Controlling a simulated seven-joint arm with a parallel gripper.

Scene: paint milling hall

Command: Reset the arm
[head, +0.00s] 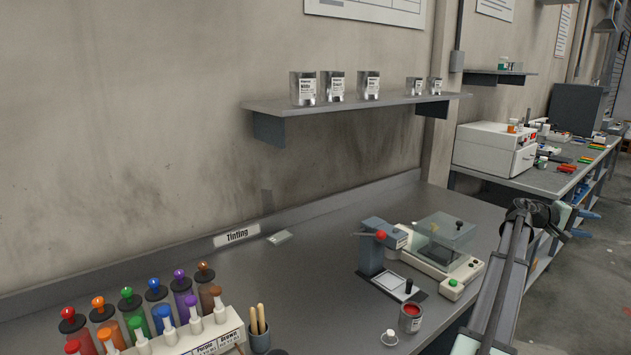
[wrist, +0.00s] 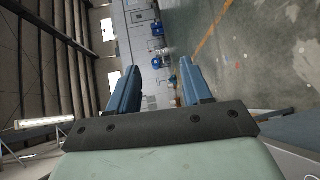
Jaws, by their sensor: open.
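My gripper (head: 588,224) is at the right of the head view, at the end of my raised arm. Its two blue fingers are apart, with nothing between them. In the wrist view my gripper (wrist: 160,76) also shows open and empty, turned sideways to the hall, with floor and distant equipment beyond the fingers. It is clear of the tinting bench (head: 330,290), off to its right in the picture. My arm crosses in front of the bench's right end and hides part of it.
An open tin of red paint (head: 411,318) stands at the bench front, a small white lid (head: 389,337) beside it. Behind are a lever device (head: 372,250) and a clear-covered machine (head: 443,240). Colour bottles (head: 133,312) fill the left. A wall shelf (head: 350,104) holds several tins.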

